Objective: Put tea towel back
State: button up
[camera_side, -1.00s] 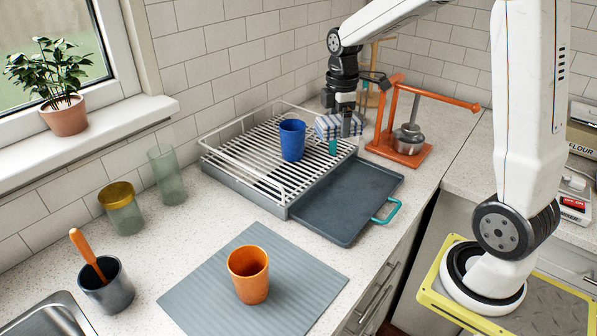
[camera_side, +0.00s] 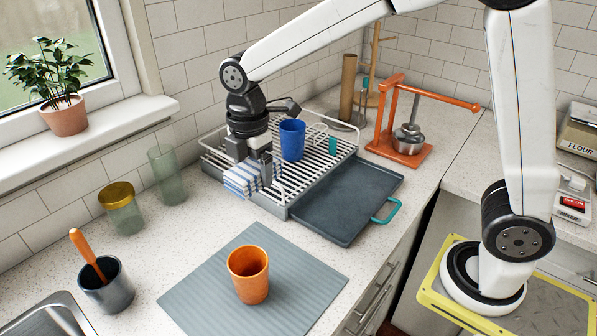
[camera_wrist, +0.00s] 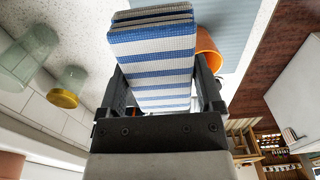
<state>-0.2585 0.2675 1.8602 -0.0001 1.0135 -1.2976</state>
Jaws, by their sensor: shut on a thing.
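The tea towel (camera_side: 243,180) is a folded cloth with blue and white stripes. My gripper (camera_side: 258,172) is shut on it and holds it at the front left corner of the dish rack (camera_side: 278,196). In the wrist view the towel (camera_wrist: 155,60) fills the space between the two fingers of my gripper (camera_wrist: 160,88). I cannot tell from the side view whether the towel touches the rack or hangs above it.
A blue cup (camera_side: 292,140) stands in the rack. A dark tray (camera_side: 345,200) lies right of the rack. An orange cup (camera_side: 249,274) stands on the grey mat (camera_side: 200,290). Glasses (camera_side: 167,174) stand left of the rack.

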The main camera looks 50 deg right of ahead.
jog(key=f, duration=0.5)
jog(key=shift+a, duration=0.3)
send_over(210, 226)
jog(key=s, duration=0.2)
jog(key=f, duration=0.8)
jog(key=shift+w+d+f, duration=0.1)
jog(key=shift+w+f, duration=0.05)
jog(key=shift+w, duration=0.05)
jog(key=shift+w+f, duration=0.5)
jog(key=shift+f, duration=0.05)
jog(key=shift+w+f, duration=0.1)
jog(key=shift+w+f, duration=0.15)
jog(key=shift+f, duration=1.55)
